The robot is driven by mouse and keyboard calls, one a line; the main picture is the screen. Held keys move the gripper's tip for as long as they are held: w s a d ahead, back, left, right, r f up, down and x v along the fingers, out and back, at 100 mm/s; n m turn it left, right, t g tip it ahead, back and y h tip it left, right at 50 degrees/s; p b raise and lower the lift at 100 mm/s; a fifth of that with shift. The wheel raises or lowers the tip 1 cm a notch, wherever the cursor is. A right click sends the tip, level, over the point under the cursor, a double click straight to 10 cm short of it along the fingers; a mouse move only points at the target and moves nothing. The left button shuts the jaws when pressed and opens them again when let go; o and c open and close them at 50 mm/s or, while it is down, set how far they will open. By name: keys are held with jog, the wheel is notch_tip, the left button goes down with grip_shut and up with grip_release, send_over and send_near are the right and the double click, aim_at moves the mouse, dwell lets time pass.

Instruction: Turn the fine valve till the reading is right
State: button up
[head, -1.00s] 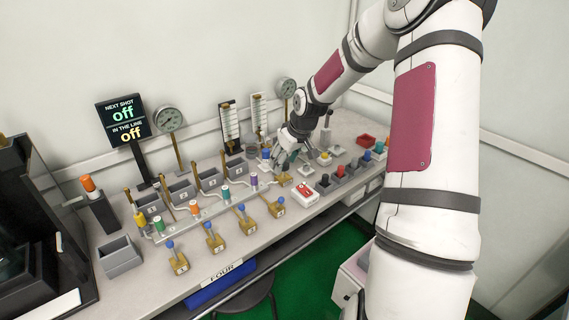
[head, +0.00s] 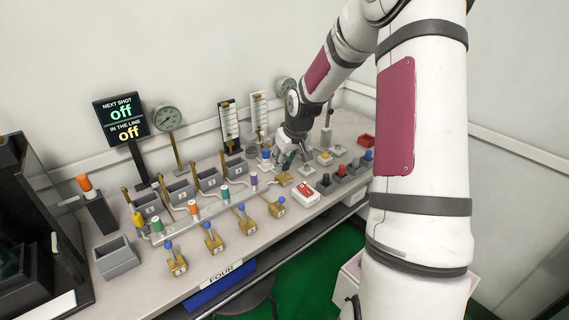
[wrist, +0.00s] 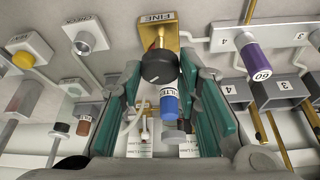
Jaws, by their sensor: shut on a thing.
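The fine valve is a brass block with a "FINE" plate (wrist: 157,27) and a dark round knob (wrist: 158,68), seen in the wrist view. My gripper (wrist: 161,75) has its teal fingers on either side of this knob and is shut on it. In the head view my gripper (head: 287,157) is low over the right part of the bench, and the knob is hidden there. A round dial gauge (head: 167,118) and two upright scales (head: 229,120) stand behind. Their readings are too small to tell. A black display (head: 122,120) reads "off" on both lines.
A blue-capped filter (wrist: 169,103) is close below the knob, between my fingers. A purple-capped part (wrist: 255,58) is to the right. Several brass valves with blue knobs (head: 241,212) line the bench front. A red and white box (head: 305,193) sits near the gripper.

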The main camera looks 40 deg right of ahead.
jog(key=shift+a+f+m+b, duration=0.15)
jog(key=shift+f+m+b, duration=0.05)
jog(key=shift+m+b, duration=0.5)
jog(key=shift+r+m+h+b, duration=0.1)
jog(key=shift+m+h+b, duration=0.3)
jog(key=shift+m, duration=0.1)
jog(key=o, duration=1.1)
jog(key=shift+r, duration=0.1)
jog(key=v, duration=1.2)
